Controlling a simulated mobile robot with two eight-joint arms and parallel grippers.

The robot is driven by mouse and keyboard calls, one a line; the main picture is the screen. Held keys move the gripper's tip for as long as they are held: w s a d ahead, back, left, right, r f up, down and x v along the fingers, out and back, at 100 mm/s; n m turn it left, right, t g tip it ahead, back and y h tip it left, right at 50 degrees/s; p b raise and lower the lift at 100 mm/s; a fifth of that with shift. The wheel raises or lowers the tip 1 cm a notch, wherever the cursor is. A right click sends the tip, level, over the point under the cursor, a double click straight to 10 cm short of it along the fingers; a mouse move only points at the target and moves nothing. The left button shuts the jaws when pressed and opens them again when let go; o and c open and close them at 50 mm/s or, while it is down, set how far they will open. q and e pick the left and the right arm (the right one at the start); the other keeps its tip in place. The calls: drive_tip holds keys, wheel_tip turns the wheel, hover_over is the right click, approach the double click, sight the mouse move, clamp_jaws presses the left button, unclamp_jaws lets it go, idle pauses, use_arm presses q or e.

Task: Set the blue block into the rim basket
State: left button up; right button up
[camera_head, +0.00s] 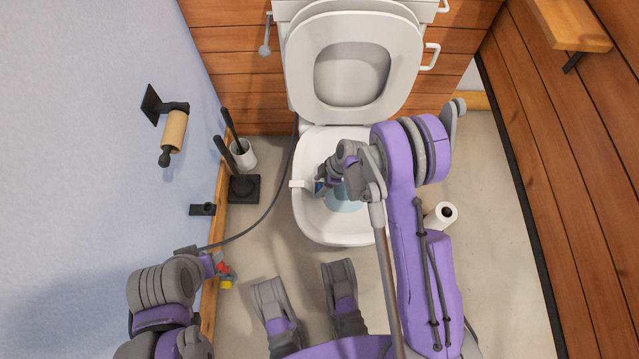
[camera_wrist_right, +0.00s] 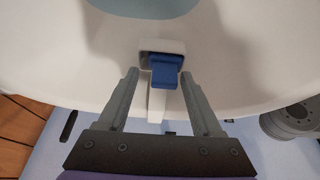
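The blue block (camera_wrist_right: 166,72) sits at the mouth of the small white rim basket (camera_wrist_right: 146,44), which hangs on the toilet bowl's rim. It looks partly inside the basket; how deep it sits I cannot tell. My right gripper (camera_wrist_right: 160,75) is open, with one finger on each side of the block and visible gaps to both. In the head view the right gripper (camera_head: 330,178) is over the left part of the bowl, next to the white basket (camera_head: 299,184) and the blue block (camera_head: 319,187). My left gripper (camera_head: 203,261) is low at the left by the wall, its fingers unclear.
The white toilet (camera_head: 310,220) stands with its lid (camera_head: 408,62) raised. A toilet brush (camera_head: 243,153) and a black stand (camera_head: 245,188) are left of it; a paper roll (camera_head: 446,213) is on the floor at right. A paper holder (camera_head: 173,130) juts from the left wall.

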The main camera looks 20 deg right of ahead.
drive_tip(key=shift+r, duration=0.1)
drive_tip(key=shift+r+p, duration=0.3)
drive_tip(key=s+d+r+m+h+p, duration=0.1)
drive_tip(key=s+d+r+m, duration=0.1)
drive_tip(key=r, duration=0.7)
drive_tip(key=s+d+r+m+p, duration=0.1)
drive_tip(key=s+d+r+p, duration=0.1)
drive_tip(key=r, duration=0.7)
drive_tip(key=s+r+m+t+h, duration=0.1)
drive_tip(key=s+r+m, duration=0.5)
drive_tip(key=s, duration=0.3)
drive_tip(key=s+r+m+t+h, duration=0.2)
drive_tip(key=s+r+m, duration=0.4)
drive_tip(key=s, duration=0.3)
drive_tip(key=shift+d, duration=0.4)
